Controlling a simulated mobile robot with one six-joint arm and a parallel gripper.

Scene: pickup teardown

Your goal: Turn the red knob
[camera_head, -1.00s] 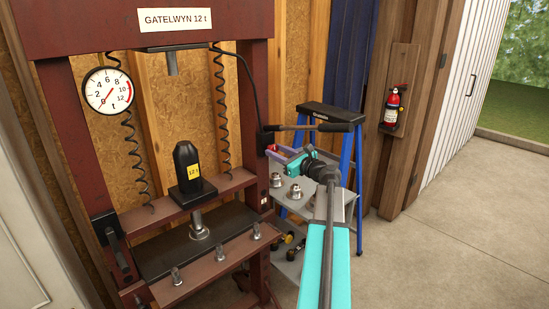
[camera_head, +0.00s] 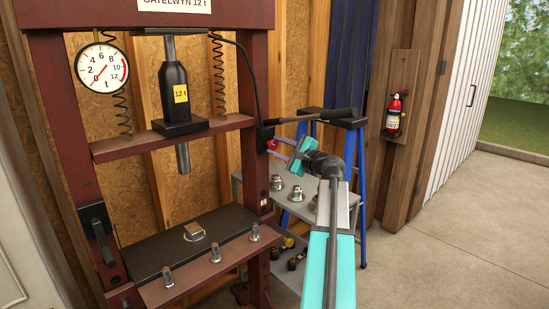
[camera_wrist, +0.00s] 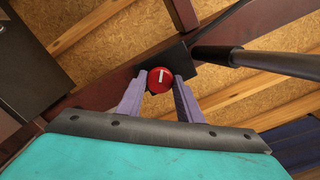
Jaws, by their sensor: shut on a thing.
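The knob's base is hidden.
A dark lever handle (camera_head: 308,116) sticks out rightward just above the knob. The red press (camera_head: 65,165) carries a black jack (camera_head: 173,90), a gauge (camera_head: 101,67) and a bed (camera_head: 150,255). Behind stand a grey shelf (camera_head: 305,215) and blue stepladder (camera_head: 362,190).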

